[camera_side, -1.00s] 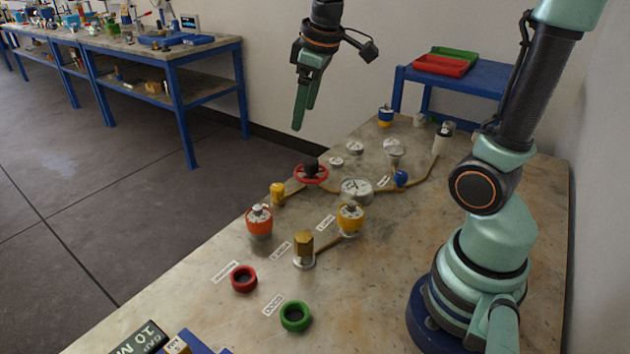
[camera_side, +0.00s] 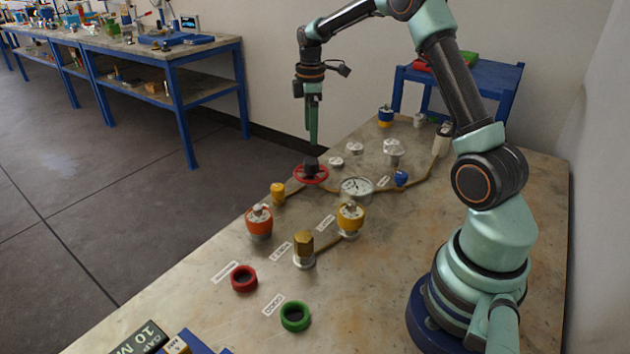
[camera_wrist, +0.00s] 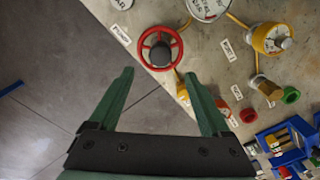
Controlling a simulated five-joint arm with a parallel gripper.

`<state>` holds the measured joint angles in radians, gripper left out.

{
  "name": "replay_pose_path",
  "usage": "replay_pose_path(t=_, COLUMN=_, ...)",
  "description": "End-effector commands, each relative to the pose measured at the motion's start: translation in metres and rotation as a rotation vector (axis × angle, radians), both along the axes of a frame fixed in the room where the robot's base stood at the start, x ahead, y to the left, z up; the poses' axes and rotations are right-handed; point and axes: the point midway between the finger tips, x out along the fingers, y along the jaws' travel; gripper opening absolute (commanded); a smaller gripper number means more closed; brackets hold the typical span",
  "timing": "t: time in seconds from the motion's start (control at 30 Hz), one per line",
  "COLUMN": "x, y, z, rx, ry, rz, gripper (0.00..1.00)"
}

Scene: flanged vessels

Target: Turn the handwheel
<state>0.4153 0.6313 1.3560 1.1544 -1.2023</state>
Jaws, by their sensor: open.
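The red handwheel (camera_side: 311,174) with its dark hub lies near the far left edge of the table in the side view. In the wrist view the handwheel (camera_wrist: 160,48) is ahead of the fingertips, near the top middle. My gripper (camera_side: 313,140) points down just above the handwheel in the side view, apart from it as far as I can tell. In the wrist view my gripper (camera_wrist: 163,82) has its two green fingers spread, with nothing between them.
A round gauge (camera_side: 356,188) stands right of the handwheel. A yellow fitting (camera_side: 278,192), an orange-topped vessel (camera_side: 259,222) and a yellow-topped vessel (camera_side: 350,218) stand nearer. Red (camera_side: 244,278) and green (camera_side: 295,316) rings lie in front. The floor drops away on the left.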

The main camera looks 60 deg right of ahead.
Motion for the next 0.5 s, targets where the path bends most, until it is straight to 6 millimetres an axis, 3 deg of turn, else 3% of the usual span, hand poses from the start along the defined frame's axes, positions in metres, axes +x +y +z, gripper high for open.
replay_pose_path(t=0.3, x=-0.001, y=0.001, z=-0.062, rx=0.002, ry=0.005, rz=-0.001, gripper=0.82)
replay_pose_path(t=0.5, x=-0.001, y=0.001, z=-0.09, rx=0.001, ry=0.002, rz=-0.001, gripper=0.82)
